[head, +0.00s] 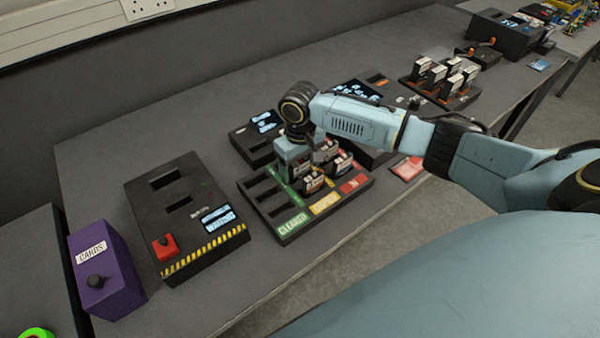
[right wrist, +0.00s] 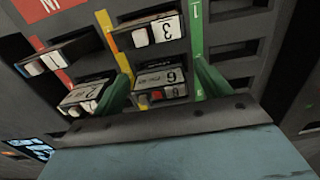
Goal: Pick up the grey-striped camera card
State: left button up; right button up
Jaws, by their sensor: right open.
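My right gripper (head: 308,158) is over the card tray (head: 284,238), pointing down among the cards. In the right wrist view its two green fingers (right wrist: 163,84) are open. They stand on either side of a card marked 6 (right wrist: 160,76), which has white and red marks on its near edge; I cannot tell if they touch it. Further cards are one marked 3 (right wrist: 150,30), one marked 2 (right wrist: 84,94) and one at the upper left (right wrist: 55,58). I cannot make out a grey stripe on any card. My left gripper is not in view.
The tray has green, yellow and red lanes, the green one with empty slots. A black box with a red button (head: 165,245) and a purple CARDS box (head: 103,268) stand to the left. A black rack of cards (head: 440,82) stands farther back.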

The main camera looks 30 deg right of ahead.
jog(key=c, duration=1.1)
